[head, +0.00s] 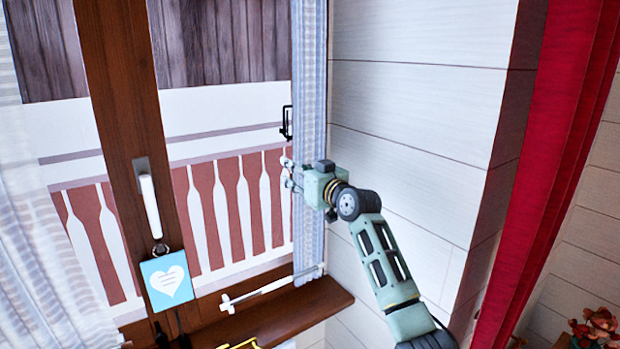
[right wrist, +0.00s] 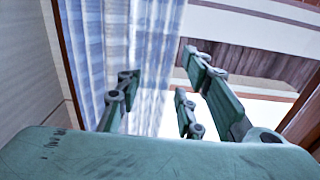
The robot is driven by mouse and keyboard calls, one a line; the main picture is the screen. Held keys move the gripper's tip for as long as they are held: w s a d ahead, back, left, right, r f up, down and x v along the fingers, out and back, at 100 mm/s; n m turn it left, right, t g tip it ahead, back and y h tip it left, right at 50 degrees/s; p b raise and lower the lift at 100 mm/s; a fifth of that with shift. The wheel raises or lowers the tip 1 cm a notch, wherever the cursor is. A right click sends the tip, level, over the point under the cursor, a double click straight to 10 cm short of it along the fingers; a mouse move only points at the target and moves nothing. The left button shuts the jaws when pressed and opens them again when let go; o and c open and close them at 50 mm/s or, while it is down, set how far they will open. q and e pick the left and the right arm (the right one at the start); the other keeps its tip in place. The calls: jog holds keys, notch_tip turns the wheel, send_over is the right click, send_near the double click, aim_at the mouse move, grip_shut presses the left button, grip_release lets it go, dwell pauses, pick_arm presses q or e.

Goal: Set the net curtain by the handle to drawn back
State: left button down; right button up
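The right net curtain (head: 309,70) hangs as a narrow bluish strip at the right side of the window, against the white wall. A small black handle (head: 287,122) is at its left edge. My right gripper (head: 288,174) is just below the handle, in front of the curtain, with its fingers pointing left. In the right wrist view its fingers (right wrist: 160,88) are spread with nothing between them, and the curtain (right wrist: 95,45) shows behind them. The handle is not clear there. I cannot tell whether the fingers touch the cloth. My left gripper is not in view.
Another net curtain (head: 35,235) hangs at the left. A brown window post (head: 122,90) carries a white window handle (head: 150,205) and a hanging blue heart sign (head: 168,281). A wooden sill (head: 290,312) runs below. A red curtain (head: 560,130) hangs at the right.

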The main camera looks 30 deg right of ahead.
jog(key=s, duration=1.1)
jog(key=shift+s+d, duration=0.2)
jog(key=shift+d, duration=0.1)
